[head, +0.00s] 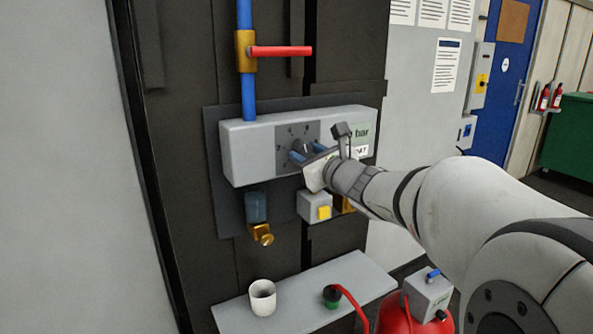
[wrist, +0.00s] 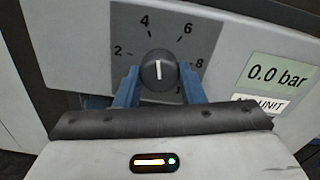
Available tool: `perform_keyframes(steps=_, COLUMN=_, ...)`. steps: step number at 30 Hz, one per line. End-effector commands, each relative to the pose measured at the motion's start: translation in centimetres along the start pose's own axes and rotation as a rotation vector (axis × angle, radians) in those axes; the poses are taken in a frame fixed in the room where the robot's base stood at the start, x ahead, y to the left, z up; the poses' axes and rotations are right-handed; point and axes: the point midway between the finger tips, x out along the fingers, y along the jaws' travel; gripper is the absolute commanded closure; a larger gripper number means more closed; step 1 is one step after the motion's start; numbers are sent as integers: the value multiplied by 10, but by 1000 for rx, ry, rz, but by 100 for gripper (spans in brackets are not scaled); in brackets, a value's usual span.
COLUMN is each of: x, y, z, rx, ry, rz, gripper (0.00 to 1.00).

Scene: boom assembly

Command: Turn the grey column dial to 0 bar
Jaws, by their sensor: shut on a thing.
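The grey dial (wrist: 158,66) sits on a dark scale plate with the numbers 2, 4, 6 and 8 showing; the lower scale is partly hidden by my gripper. Its white mark stands nearly upright; I cannot tell which end is the pointer. My gripper (wrist: 159,72) has its blue fingers on both sides of the dial, shut on it. A green display (wrist: 277,73) at the right reads 0.0 bar. In the head view the dial is largely hidden behind the fingers on the grey box (head: 250,150).
A blue pipe with a red lever (head: 280,51) runs above the box. Below hang a brass fitting (head: 261,235) and a small box with a yellow button (head: 324,213). A shelf (head: 235,315) holds a white cup (head: 262,298) and a green-topped piece (head: 331,296).

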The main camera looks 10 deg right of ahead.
Motion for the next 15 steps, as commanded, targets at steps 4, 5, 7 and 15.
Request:
perform_keyframes(steps=4, x=0, y=2, z=-9, rx=-142, ry=-3, rz=-1, gripper=87)
perform_keyframes(steps=5, x=0, y=2, z=-10, rx=-171, ry=-3, rz=0, gripper=87)
perform_keyframes(steps=7, x=0, y=2, z=-9, rx=-238, ry=-2, rz=-1, gripper=87)
perform_keyframes(steps=15, x=0, y=2, z=-8, rx=-495, ry=-2, rz=-1, gripper=87)
